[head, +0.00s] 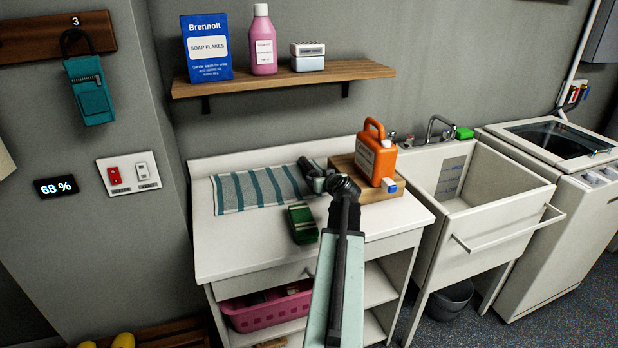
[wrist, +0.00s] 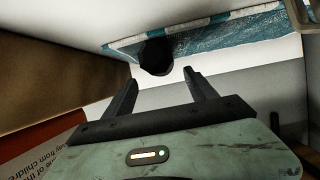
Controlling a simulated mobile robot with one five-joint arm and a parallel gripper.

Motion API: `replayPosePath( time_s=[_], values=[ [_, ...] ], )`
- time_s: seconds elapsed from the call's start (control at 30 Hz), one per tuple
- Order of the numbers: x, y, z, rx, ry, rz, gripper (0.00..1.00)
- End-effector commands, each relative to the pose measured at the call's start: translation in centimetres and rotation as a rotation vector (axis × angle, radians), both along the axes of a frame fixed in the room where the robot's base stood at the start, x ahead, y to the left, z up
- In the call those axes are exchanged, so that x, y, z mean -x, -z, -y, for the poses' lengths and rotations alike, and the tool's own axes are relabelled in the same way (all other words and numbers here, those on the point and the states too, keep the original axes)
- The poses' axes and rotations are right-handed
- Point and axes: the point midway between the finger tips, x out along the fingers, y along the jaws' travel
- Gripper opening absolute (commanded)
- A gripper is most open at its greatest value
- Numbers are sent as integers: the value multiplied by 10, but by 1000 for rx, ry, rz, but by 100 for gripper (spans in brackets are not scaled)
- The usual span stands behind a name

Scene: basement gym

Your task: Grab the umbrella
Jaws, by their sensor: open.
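No umbrella can be made out for certain. In the wrist view a dark, rounded thing (wrist: 156,57) shows beyond my fingertips, against a blue-and-white striped cloth. It may be one end of a folded umbrella, but its full shape is hidden. My gripper (wrist: 158,78) is open, with nothing between its two dark fingers. The dark thing appears ahead of the gap, apart from the fingers.
An orange jug (head: 376,158) stands on a wooden board (head: 408,208) right of my arm's end. A green item (head: 302,222) lies on the counter in front of the cloth. A shelf (head: 290,82) overhangs behind. A sink (head: 490,185) is at the right.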

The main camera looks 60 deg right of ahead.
Motion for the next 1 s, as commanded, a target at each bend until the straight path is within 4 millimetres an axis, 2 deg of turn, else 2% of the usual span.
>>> replayPosePath(
  time_s=[0.03,0.23,0.5,0.7,0.77,0.93,0.97,1.0],
  values=[
    [-7,5,4,0,-2,0,66],
    [-15,8,8,-1,-5,0,66],
    [-48,26,32,-2,-8,-1,66],
    [-48,24,30,-1,-7,0,66],
    [-48,24,30,-1,-7,0,52],
    [-48,24,30,-2,-8,0,5],
    [-48,24,30,-2,-8,0,0],
    [-48,24,30,-2,-8,0,0]
  ],
)
